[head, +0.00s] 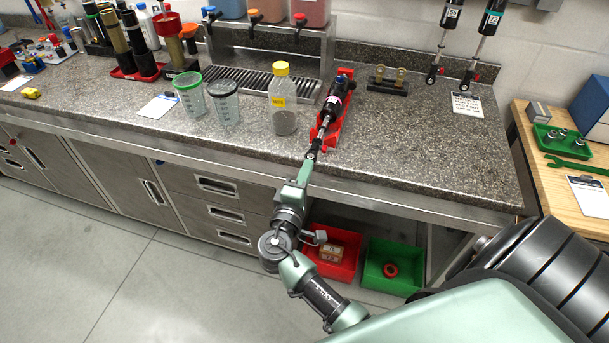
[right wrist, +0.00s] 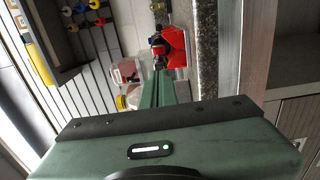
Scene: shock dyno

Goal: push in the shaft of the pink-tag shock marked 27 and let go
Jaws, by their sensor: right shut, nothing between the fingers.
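A black shock (head: 339,92) with a bright shaft (head: 322,131) lies in a red cradle (head: 346,112) on the granite counter. A small pinkish patch shows on its body; I cannot read a number. The shaft stands out toward the counter's front edge and ends in a black eye. My right gripper (head: 308,160) is shut and empty, its tips at that eye; I cannot tell whether they touch. In the right wrist view my shut fingers (right wrist: 158,76) point at the shaft end, with the red cradle (right wrist: 174,48) beyond. My left gripper is not in view.
A yellow-capped bottle (head: 283,100) and two clear cups (head: 225,100) stand left of the cradle. Two more shocks (head: 484,45) hang at the back right. A black stand (head: 387,88) sits behind right. The counter right of the cradle is mostly clear.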

